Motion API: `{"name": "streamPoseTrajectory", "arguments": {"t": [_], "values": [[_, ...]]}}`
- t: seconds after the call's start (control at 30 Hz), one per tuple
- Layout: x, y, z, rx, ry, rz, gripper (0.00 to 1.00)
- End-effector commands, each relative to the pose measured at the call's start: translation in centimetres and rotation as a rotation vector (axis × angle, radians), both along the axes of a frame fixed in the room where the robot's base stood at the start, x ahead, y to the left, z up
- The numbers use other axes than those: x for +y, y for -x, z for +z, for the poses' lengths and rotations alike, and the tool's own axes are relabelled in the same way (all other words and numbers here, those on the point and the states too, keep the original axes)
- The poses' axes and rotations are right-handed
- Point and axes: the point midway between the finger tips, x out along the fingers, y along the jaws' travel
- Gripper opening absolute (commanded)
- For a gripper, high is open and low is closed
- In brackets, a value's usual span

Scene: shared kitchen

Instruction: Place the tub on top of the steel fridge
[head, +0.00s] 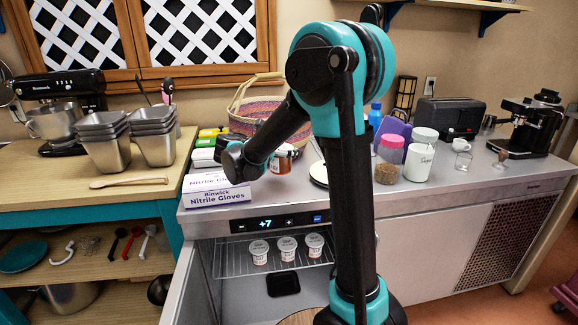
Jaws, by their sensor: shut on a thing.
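The steel fridge (420,232) is a low counter unit with a flat steel top and a lit display reading +7. Its left compartment stands open. Inside, three small white lidded tubs (288,248) stand in a row on a wire shelf. My arm rises in front of the fridge and bends down to the left above its top. I cannot make out the gripper's fingers or anything held in them; my own arm links cover that area. A jar with orange-red colour (281,162) shows beside the arm, partly covered.
A nitrile gloves box (215,191) stands at the top's left front. A jar of brown bits (388,160), a white canister (419,160), a toaster (449,117) and a coffee machine (530,125) stand to the right. The right front of the top is clear.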

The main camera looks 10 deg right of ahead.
Motion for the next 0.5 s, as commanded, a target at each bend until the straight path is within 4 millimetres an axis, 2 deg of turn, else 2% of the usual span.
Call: {"name": "streamPoseTrajectory", "arguments": {"t": [0.1, 0.27, 0.5], "values": [[0.0, 0.0, -1.7, -0.001, 0.001, 0.000, 0.25], [0.0, 0.0, -2.8, -0.001, 0.001, 0.000, 0.25], [0.0, -0.1, -5.8, -0.001, 0.001, 0.000, 0.25]]}}
